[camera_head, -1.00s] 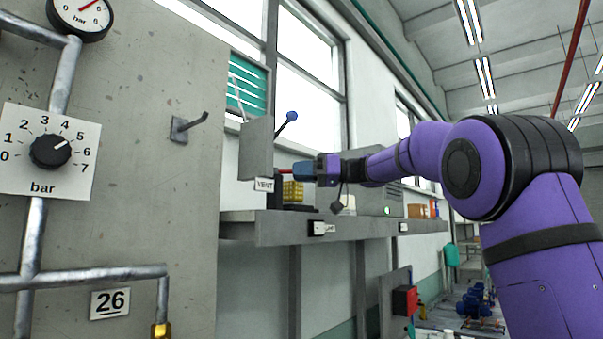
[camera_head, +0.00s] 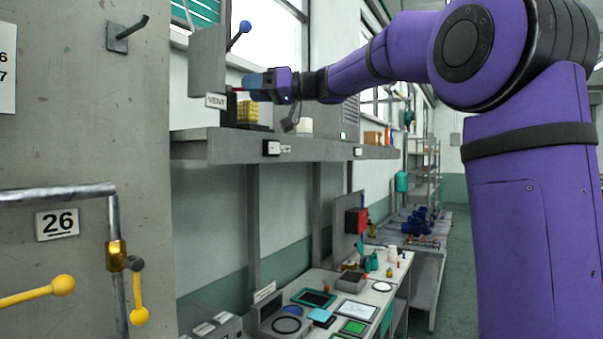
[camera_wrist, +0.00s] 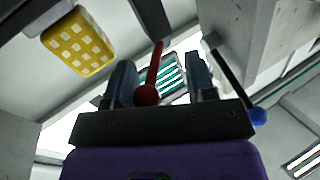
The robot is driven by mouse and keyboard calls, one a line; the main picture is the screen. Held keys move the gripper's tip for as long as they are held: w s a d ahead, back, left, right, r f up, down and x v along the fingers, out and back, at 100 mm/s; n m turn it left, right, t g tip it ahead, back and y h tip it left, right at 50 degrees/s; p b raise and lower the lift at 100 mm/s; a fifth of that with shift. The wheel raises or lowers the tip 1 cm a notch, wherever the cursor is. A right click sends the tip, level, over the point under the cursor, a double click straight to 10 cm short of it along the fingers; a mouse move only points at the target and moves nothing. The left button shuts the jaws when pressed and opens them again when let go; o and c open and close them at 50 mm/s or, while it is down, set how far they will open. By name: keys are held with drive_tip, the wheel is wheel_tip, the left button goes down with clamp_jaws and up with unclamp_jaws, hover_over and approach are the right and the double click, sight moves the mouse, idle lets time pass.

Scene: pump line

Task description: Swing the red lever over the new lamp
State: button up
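The red lever (camera_head: 236,90) shows as a short red piece beside the grey panel (camera_head: 208,48) above the VENT label. In the wrist view the red lever (camera_wrist: 154,70) has a round red knob and stands between my fingers, nearer the left one. My gripper (camera_head: 256,82) is at the lever in the head view, its fingers partly overlapping there. In the wrist view my gripper (camera_wrist: 163,82) has its fingers apart, with a clear gap right of the knob. Whether the left finger touches the lever I cannot tell. I cannot make out which thing is the new lamp.
A blue-knobbed lever (camera_head: 240,34) sticks out of the same panel, above my gripper. A shelf (camera_head: 225,147) carrying a yellow block (camera_head: 256,112) lies below. Left are a grey wall plate with a hook (camera_head: 127,33) and yellow-handled valves (camera_head: 62,286). A cluttered bench (camera_head: 385,292) is lower down.

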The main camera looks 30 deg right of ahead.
drive_tip(key=s+d+m+t+h, duration=0.3)
drive_tip(key=s+m+t+h, duration=0.2)
drive_tip(key=s, duration=0.7)
drive_tip(key=s+a+f+g+h, duration=0.1)
drive_tip(key=s+f+g, duration=0.2)
drive_tip(key=s+f, duration=0.3)
drive_tip(key=s+a+f+m+g+h, duration=0.1)
drive_tip(key=s+f, duration=0.4)
drive_tip(key=f, duration=0.8)
drive_tip(key=shift+s+a+f+g+h, duration=0.35)
drive_tip(key=shift+a+g+h, duration=0.3)
drive_tip(key=shift+g, duration=0.65)
drive_tip(key=shift+r, duration=0.1)
